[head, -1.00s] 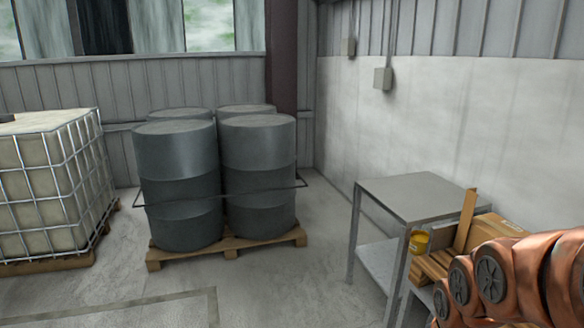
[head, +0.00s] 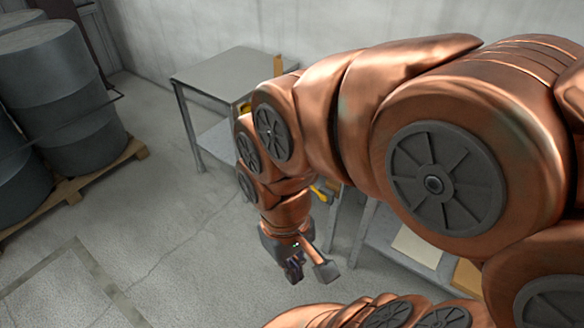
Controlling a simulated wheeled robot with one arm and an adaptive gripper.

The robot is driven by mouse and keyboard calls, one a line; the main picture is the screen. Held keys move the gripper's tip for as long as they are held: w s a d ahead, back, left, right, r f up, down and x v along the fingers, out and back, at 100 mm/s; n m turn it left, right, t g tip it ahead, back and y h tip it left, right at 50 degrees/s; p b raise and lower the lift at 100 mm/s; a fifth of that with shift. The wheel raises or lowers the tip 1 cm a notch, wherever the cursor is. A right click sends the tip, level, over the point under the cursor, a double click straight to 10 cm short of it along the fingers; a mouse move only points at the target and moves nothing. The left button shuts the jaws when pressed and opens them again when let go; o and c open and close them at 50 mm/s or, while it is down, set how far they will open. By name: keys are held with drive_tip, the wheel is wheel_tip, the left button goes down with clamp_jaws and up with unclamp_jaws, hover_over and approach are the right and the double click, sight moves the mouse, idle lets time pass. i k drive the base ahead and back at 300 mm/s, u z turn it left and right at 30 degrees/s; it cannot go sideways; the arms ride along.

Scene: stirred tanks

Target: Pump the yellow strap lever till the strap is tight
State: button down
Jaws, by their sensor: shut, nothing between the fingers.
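My gripper (head: 307,272) hangs at the end of my copper arm near the middle of the picture, over the grey floor. It is shut and empty, and apart from everything around it. A small yellow piece (head: 320,194) shows just behind my arm's lower links, mostly hidden; I cannot tell whether it is the strap lever. A thin dark band (head: 117,95) stands out loosely around the grey drums (head: 72,100) at the left, well away from my gripper.
The drums stand on a wooden pallet (head: 130,152). A grey metal table (head: 222,75) stands behind my arm, with a lower shelf unit (head: 383,236) holding boxes at the right. My arm hides much of both.

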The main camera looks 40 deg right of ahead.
sight(323, 198)
drive_tip(key=k, duration=0.5)
drive_tip(key=u, duration=0.95)
drive_tip(key=i, duration=1)
drive_tip(key=z, duration=2.05)
